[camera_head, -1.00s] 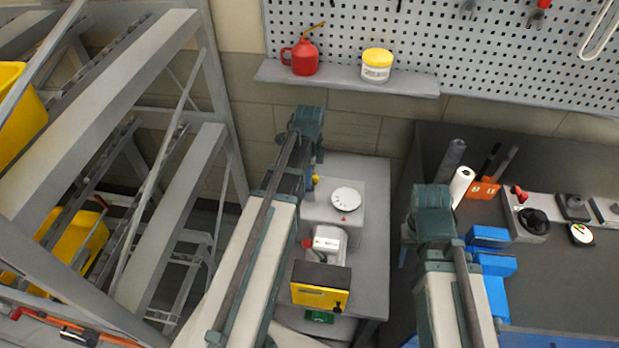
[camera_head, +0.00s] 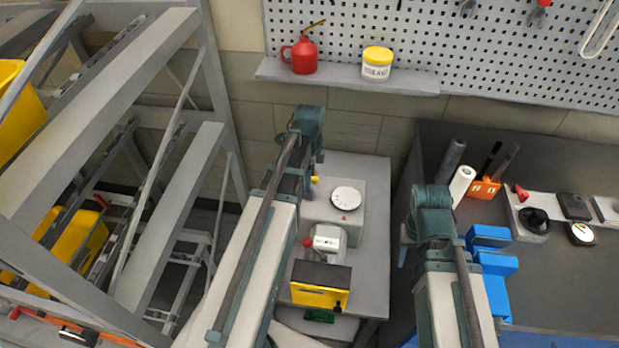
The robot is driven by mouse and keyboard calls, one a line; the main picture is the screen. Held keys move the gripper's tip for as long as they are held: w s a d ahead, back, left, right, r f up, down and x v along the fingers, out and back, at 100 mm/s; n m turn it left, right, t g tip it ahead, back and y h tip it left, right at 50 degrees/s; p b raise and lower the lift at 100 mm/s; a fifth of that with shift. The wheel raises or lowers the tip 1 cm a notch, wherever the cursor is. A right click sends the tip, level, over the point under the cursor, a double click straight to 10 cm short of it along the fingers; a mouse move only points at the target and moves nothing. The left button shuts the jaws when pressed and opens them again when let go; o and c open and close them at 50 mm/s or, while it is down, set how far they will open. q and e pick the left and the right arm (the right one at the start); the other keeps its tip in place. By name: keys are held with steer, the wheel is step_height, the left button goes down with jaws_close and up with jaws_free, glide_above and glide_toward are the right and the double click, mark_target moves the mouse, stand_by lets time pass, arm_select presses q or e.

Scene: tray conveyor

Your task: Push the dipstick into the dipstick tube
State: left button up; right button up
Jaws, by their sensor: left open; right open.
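I cannot make out a dipstick or a dipstick tube for certain. A small yellow piece (camera_head: 315,180) shows beside my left arm, at the left edge of a light grey block with a white round dial on the bench; I cannot tell what it is. My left arm rises from the bottom centre, over the left side of this bench. My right arm rises at right centre, between the bench and the dark table. Both arms bend over at their tops, and their gripper fingers are hidden or out of the picture.
The grey bench (camera_head: 374,255) carries a white device (camera_head: 328,238) with a red knob and a yellow-black box (camera_head: 320,287). A metal rack (camera_head: 190,165) stands at left. The dark table (camera_head: 565,275) at right holds blue blocks (camera_head: 490,236). A shelf (camera_head: 345,82) holds a red oil can and a jar.

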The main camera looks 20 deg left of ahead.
arm_select(q)
step_height(320, 180, up, 14)
steer(key=p, duration=1.3)
steer(key=shift+f, duration=0.25)
steer(key=s+d+f+n+b, duration=0.1)
steer(key=s+d+n, duration=0.4)
steer(key=d, duration=0.5)
steer(key=s+d+f+n+y+b, duration=0.1)
steer(key=s+d+f+n+b, duration=0.1)
steer(key=s+d+n, duration=0.4)
steer(key=s+d, duration=0.2)
steer(key=d, duration=0.3)
steer(key=shift+s+d+f+b, duration=0.2)
steer(key=shift+s+f+b, duration=0.1)
steer(key=shift+s, duration=0.05)
